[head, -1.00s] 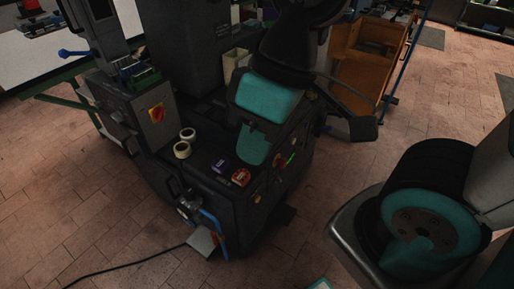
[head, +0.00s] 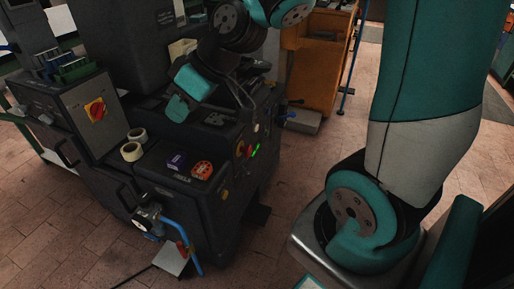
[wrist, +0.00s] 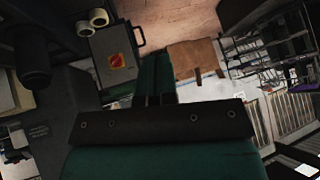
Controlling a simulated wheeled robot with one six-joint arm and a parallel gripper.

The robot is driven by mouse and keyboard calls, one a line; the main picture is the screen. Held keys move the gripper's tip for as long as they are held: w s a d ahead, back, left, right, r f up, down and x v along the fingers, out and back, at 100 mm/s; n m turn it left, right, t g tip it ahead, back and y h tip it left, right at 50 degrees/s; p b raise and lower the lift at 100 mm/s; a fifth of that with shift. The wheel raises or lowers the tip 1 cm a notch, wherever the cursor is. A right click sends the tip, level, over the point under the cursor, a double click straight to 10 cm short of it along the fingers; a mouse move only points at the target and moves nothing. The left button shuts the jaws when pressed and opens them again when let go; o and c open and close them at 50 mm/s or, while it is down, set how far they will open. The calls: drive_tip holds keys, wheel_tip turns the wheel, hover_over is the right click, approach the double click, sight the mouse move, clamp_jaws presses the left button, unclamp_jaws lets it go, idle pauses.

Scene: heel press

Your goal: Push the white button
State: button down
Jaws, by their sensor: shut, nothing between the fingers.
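I cannot make out a white button in either view. The dark press machine (head: 185,215) stands at the left in the head view. Its front right edge carries small controls: a red one (head: 240,149), a green lit one (head: 256,147) and a yellow one. My gripper (head: 177,108) is above the machine's top, left of these controls and apart from them. It is shut and empty. In the wrist view my gripper (wrist: 160,99) shows at the centre, its fingers together, pointing toward a grey switch box (wrist: 108,82) and the floor beyond.
On the machine's ledge lie two tape rolls (head: 132,151), a purple box (head: 176,161) and a red-orange round item (head: 202,170). A box with a red-yellow switch (head: 96,109) rises at the left. A blue-handled lever (head: 187,239) sticks out low in front. An orange cabinet (head: 308,66) stands behind.

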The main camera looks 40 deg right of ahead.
drive_tip(key=w+d+f+m+t+b, duration=0.1)
drive_tip(key=w+d+f+t+b, duration=0.2)
drive_tip(key=w+d+f+b, duration=0.45)
drive_tip(key=m+t+h+b, duration=0.3)
drive_tip(key=t+h+b, duration=0.4)
drive_tip(key=b, duration=0.6)
approach(257, 128)
drive_tip(key=w+a+r+g, duration=0.1)
drive_tip(key=a+r, duration=0.1)
drive_tip(key=a, duration=0.1)
drive_tip(key=s+d+f+m+h+b, duration=0.1)
drive_tip(key=s+d+f+h+b, duration=0.2)
drive_tip(key=d, duration=0.5)
wheel_tip(257, 128, down, 2)
drive_tip(key=shift+s+d+f+h, duration=0.2)
drive_tip(key=shift+d+f+h, duration=0.1)
drive_tip(key=shift+h, duration=0.4)
drive_tip(key=shift+r, duration=0.1)
drive_tip(key=w+a+p, duration=0.3)
drive_tip(key=w+p, duration=0.4)
drive_tip(key=w, duration=0.1)
drive_tip(key=shift+a, duration=0.25)
